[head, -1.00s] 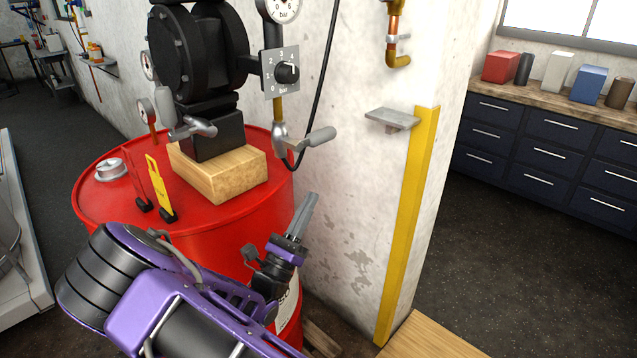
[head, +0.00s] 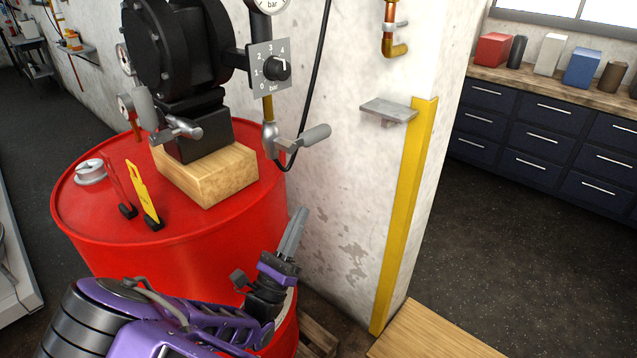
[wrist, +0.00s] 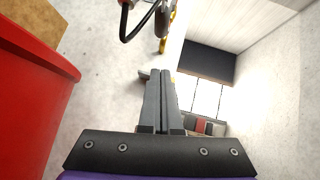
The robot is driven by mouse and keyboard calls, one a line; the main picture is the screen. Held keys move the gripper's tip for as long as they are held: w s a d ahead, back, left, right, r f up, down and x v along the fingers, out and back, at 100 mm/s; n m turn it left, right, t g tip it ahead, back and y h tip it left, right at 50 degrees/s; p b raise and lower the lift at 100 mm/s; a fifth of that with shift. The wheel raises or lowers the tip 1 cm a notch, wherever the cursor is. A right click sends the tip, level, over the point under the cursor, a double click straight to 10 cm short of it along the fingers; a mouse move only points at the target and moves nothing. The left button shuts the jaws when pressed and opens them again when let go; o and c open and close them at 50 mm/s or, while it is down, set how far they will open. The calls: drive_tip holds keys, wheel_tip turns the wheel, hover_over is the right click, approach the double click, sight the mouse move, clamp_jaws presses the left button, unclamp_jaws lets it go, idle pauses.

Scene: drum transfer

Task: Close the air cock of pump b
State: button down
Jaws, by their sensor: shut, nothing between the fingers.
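A black pump (head: 178,45) stands on a wooden block (head: 208,178) on top of a red drum (head: 190,255). A cock with a grey lever (head: 313,136) hangs on the brass line to the pump's right, its lever pointing right and slightly up. Another grey-handled valve (head: 183,130) sits at the pump's front. No label shows which pump is b. My gripper (head: 297,213) is shut and empty, pointing up, below the right-hand lever and beside the drum. In the wrist view, the shut fingers (wrist: 160,75) point toward a black hose and metal fitting (wrist: 140,8) at the top.
A gauge panel with a knob (head: 270,68) is right of the pump. A black hose (head: 318,75) runs along the wall. A small wall shelf (head: 388,110) and yellow corner guard (head: 405,220) stand to the right. Red and yellow tags (head: 142,192) stand on the drum.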

sight(309, 138)
drive_tip(key=s+a+r+p+x, duration=0.1)
drive_tip(key=r+x, duration=0.1)
drive_tip(key=x, duration=1)
drive_tip(key=shift+a, duration=0.35)
drive_tip(key=shift+w, duration=0.1)
